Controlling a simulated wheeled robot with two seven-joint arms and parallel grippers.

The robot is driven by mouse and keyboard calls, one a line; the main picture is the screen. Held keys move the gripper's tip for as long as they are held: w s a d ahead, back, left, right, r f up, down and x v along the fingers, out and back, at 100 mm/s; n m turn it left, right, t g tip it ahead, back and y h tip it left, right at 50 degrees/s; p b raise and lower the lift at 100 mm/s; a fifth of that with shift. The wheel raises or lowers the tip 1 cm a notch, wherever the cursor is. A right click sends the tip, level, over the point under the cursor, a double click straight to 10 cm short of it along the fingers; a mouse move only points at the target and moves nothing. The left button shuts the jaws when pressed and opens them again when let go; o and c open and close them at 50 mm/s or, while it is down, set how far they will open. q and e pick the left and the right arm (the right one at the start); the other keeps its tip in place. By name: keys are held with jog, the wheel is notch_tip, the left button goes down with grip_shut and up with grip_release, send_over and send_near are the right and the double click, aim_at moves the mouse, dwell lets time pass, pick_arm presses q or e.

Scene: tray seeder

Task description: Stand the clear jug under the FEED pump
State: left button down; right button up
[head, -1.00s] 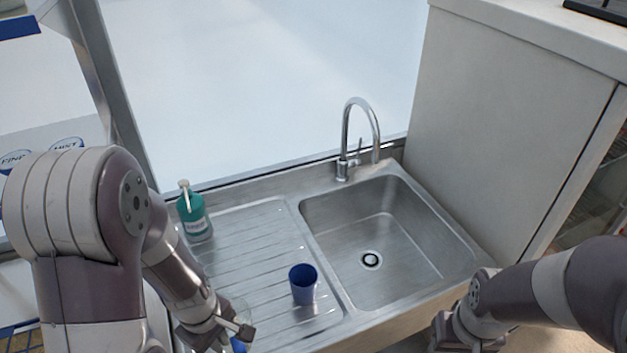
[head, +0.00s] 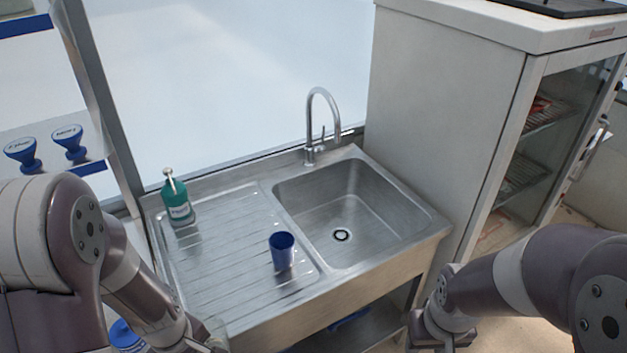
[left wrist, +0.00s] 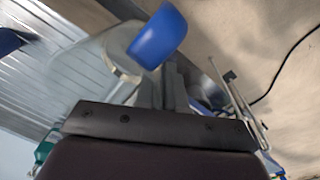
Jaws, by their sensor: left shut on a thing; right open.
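The clear jug (left wrist: 95,55) shows blurred and see-through in the left wrist view, with a blue part (left wrist: 158,38) beside it. My left gripper (left wrist: 155,85) is shut on the jug. In the head view my left gripper (head: 205,342) is at the bottom edge, by the drainer's front left corner, and little of the jug shows there. My right gripper (head: 430,342) is low at the bottom edge, right of the sink, and open. I cannot make out a FEED label in either view.
A steel sink (head: 393,235) has a tall tap. A blue cup (head: 282,252) and a teal pump bottle (head: 178,202) stand on its drainer (head: 225,262). A white cabinet (head: 440,120) stands right. Labelled blue fittings (head: 22,152) are at left; a blue-topped item (head: 125,337) is below.

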pick_arm(q)
jog(key=w+m, duration=0.8)
jog(key=w, duration=0.3)
jog(key=w+d+f+m, duration=0.4)
jog(key=w+f, duration=0.1)
jog(key=f, duration=0.1)
jog(key=shift+w+d+f+g, duration=0.2)
jog(key=shift+w+f+g, duration=0.2)
